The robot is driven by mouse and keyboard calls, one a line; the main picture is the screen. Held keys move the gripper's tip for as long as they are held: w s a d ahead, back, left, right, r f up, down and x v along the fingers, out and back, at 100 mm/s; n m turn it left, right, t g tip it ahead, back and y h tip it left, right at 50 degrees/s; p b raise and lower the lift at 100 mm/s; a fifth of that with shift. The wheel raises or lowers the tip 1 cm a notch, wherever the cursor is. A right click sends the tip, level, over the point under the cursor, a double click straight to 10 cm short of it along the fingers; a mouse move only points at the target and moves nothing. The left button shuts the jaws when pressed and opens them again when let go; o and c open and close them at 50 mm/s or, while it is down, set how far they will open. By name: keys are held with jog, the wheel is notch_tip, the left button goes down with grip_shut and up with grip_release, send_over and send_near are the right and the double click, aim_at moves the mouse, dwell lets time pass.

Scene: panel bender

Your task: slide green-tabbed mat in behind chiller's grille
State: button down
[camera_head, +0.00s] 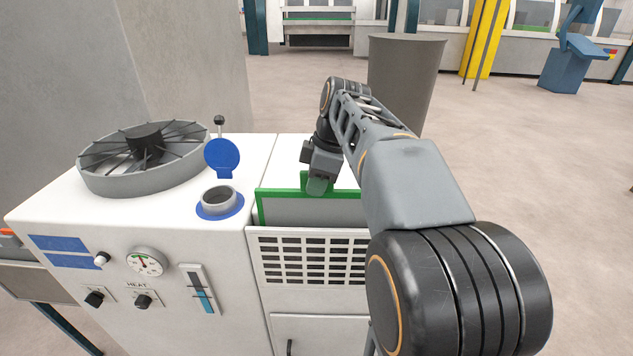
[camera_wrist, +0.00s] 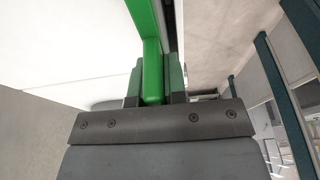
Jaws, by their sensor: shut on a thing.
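The mat (camera_head: 300,211) is a grey sheet in a green frame with a green tab on its top edge. It stands upright just behind the top of the chiller's white slotted grille (camera_head: 312,260), and its upper part shows above the grille. Its lower part is hidden behind the grille, and its right end is behind my arm. My gripper (camera_head: 318,184) is shut on the green tab from above. In the wrist view the tab (camera_wrist: 151,85) sits between the two fingers (camera_wrist: 152,88). The chiller (camera_head: 190,245) is a white cabinet.
On the chiller's top are a round fan (camera_head: 145,155) and a filler neck (camera_head: 219,198) with its blue cap (camera_head: 222,157) raised, left of the mat. A gauge (camera_head: 146,262) and knobs are on the front. A grey bin (camera_head: 405,80) stands behind. Floor at right is clear.

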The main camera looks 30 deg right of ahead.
jog(key=shift+f+b, duration=1)
jog(key=shift+f, duration=0.45)
jog(key=c, duration=1.1)
grip_release()
jog(key=p+v, duration=0.2)
jog(key=v, duration=1.2)
jog(key=shift+s+d+f, duration=0.1)
